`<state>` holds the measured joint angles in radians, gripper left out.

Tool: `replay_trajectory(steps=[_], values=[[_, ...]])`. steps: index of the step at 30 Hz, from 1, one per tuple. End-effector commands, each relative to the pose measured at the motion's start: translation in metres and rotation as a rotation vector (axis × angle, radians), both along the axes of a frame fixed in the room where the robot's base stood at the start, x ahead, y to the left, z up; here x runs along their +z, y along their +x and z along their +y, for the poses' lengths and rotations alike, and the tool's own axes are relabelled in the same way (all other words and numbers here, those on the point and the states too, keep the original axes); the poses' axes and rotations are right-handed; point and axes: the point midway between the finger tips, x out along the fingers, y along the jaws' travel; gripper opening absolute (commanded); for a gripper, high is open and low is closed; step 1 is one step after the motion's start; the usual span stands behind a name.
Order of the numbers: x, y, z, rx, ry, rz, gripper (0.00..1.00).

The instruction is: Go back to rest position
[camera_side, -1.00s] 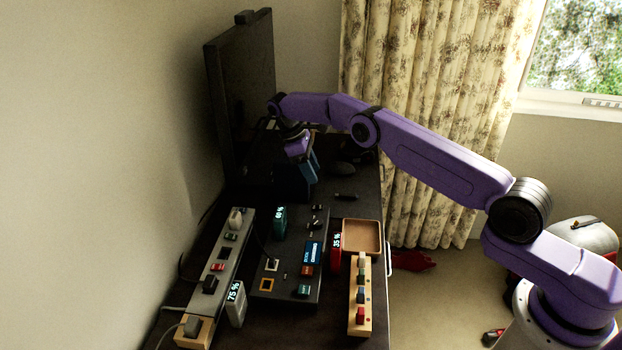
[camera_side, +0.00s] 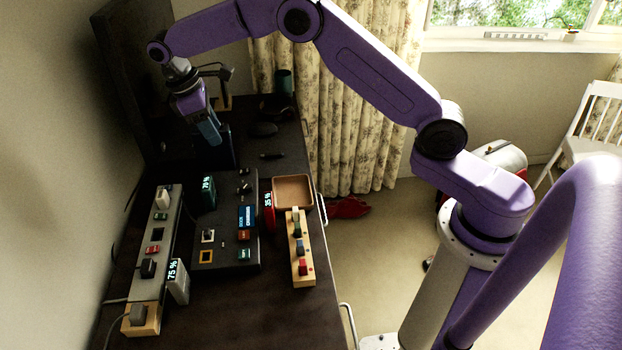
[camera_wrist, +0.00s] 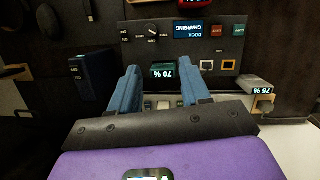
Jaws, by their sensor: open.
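My gripper (camera_side: 210,130) is above the back part of the dark desk (camera_side: 265,318), pointing down, near a dark blue box (camera_side: 222,150). Its two blue fingers are apart in the wrist view (camera_wrist: 160,85), with nothing held between them. Past the fingertips the wrist view shows a green device (camera_wrist: 163,70) reading 70 %.
A grey power strip (camera_side: 160,232) and a white 75 % device (camera_side: 178,283) are at the desk's left. A red 35 % device (camera_side: 268,208), a wooden tray (camera_side: 293,191) and a wooden switch block (camera_side: 300,265) are at the right. A monitor (camera_side: 130,80) stands behind the gripper.

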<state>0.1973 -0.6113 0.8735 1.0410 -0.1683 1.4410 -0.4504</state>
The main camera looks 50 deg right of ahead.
Motion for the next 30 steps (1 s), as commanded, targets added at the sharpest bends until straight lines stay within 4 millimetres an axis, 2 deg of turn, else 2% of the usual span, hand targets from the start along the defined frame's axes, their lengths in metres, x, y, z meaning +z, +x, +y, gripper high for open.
replay_trajectory(steps=[1,6,13,19,24,27,30], values=[[0.012,-0.016,0.007,0.015,0.011,-0.013,0.47],[0.038,-0.074,0.024,0.056,0.050,-0.048,0.47],[0.061,-0.166,0.026,0.105,0.110,-0.086,0.47],[0.068,-0.250,0.007,0.140,0.167,-0.107,0.47],[0.064,-0.320,-0.023,0.165,0.214,-0.116,0.47],[0.057,-0.354,-0.042,0.177,0.240,-0.118,0.47],[0.050,-0.379,-0.058,0.185,0.259,-0.119,0.47]])
